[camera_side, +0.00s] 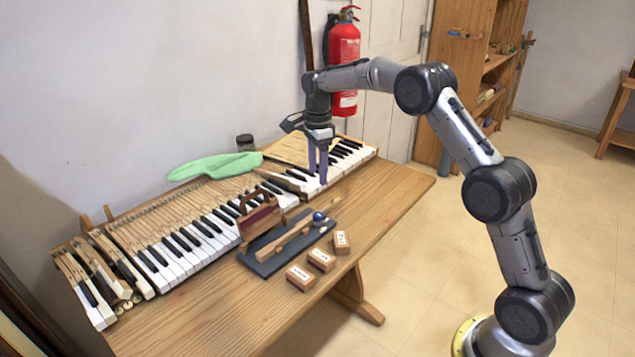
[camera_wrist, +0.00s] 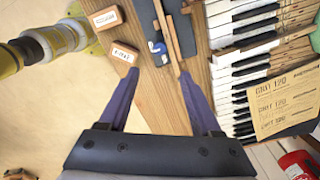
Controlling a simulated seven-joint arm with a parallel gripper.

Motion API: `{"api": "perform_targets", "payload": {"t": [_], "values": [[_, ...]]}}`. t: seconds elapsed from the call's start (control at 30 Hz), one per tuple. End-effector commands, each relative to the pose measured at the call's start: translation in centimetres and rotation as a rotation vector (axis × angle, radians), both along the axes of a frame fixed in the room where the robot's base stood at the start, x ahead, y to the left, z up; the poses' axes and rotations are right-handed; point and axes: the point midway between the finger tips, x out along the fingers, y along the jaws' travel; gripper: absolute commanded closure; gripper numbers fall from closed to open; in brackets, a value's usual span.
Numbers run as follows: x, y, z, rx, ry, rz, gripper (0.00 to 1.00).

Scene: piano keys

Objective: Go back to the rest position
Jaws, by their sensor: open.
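My gripper (camera_side: 318,178) hangs with its purple fingers pointing down over the right part of the piano keyboard (camera_side: 210,233) in the side view. I cannot tell how far the fingertips are above the keys. The keyboard (camera_wrist: 232,95) lies to the right of the fingers in the wrist view.
On the wooden table (camera_side: 235,315) are a dark board (camera_side: 262,268), a blue ball (camera_side: 318,216), a handled wooden box (camera_side: 258,218) and labelled blocks (camera_side: 301,277). A green cloth (camera_side: 215,166) and jar (camera_side: 245,142) lie behind. A fire extinguisher (camera_side: 344,55) hangs behind my arm.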

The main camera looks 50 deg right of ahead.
Motion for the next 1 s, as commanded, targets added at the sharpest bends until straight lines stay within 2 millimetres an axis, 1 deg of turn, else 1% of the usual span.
{"api": "perform_targets", "payload": {"t": [0.1,0.4,0.47,0.53,0.57,0.6,0.67,0.7,0.77,0.8,0.87,0.9,0.97,1.0], "values": [[0.0,0.0,0.5,0.0,-0.001,0.0,0.35],[0.0,0.1,0.6,0.0,-0.001,0.001,0.35],[0.1,0.3,1.0,-0.002,-0.01,0.007,0.35],[0.3,0.7,2.7,-0.009,-0.039,0.014,0.35],[0.3,1.0,3.8,-0.014,-0.06,0.019,0.35],[0.2,1.5,5.6,-0.02,-0.088,0.026,0.35],[-0.6,2.4,8.3,-0.028,-0.124,0.04,0.35],[-1.5,3.1,10.1,-0.032,-0.146,0.05,0.35],[-3.0,4.2,12.6,-0.038,-0.177,0.067,0.35],[-4.2,4.9,14.1,-0.043,-0.198,0.089,0.35],[-6.1,5.8,16.1,-0.051,-0.228,0.132,0.35],[-7.4,6.5,17.2,-0.058,-0.248,0.168,0.35],[-9.5,7.4,18.7,-0.069,-0.274,0.23,0.35],[-11.0,8.0,19.5,-0.078,-0.291,0.275,0.35]]}}
